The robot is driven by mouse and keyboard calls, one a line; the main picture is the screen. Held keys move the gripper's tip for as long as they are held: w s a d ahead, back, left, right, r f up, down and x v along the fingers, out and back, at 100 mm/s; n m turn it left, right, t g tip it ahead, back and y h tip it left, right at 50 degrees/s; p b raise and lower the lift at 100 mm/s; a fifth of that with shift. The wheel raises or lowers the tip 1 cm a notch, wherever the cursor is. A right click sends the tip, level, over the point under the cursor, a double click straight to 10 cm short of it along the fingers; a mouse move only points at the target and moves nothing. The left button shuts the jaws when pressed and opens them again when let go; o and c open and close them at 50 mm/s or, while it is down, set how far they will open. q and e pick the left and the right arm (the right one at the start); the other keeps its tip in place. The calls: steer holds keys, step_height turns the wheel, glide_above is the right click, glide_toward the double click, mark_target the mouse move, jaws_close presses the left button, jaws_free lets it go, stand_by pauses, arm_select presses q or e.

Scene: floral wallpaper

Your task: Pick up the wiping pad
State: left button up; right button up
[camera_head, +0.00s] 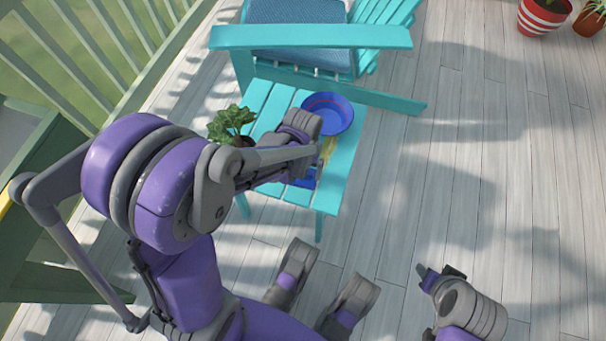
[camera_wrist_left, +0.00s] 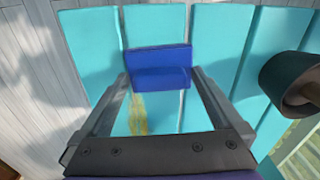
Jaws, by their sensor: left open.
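The wiping pad (camera_wrist_left: 160,68) is a small dark-blue block on the turquoise slatted table (camera_wrist_left: 220,40) in the left wrist view. In the head view, a blue patch of it (camera_head: 304,179) shows below my left forearm, which partly hides it. My left gripper (camera_wrist_left: 160,77) is open, with its two fingers at either side of the pad. I cannot tell whether they touch it. A yellow smear (camera_wrist_left: 138,113) lies on the table between the fingers. My right gripper (camera_head: 440,274) is low over the floor, away from the table; its jaw opening is unclear.
A blue bowl (camera_head: 335,112) and a potted plant (camera_head: 232,122) stand on the table near my left arm. The plant's pot (camera_wrist_left: 296,84) is close right of the gripper in the wrist view. A turquoise chair (camera_head: 310,37) is behind.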

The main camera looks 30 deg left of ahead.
arm_select(q)
steer(key=c, duration=1.3)
steer(key=shift+o, duration=0.2)
step_height(320, 180, up, 10)
steer(key=p, duration=0.3)
steer(key=shift+p, duration=0.35)
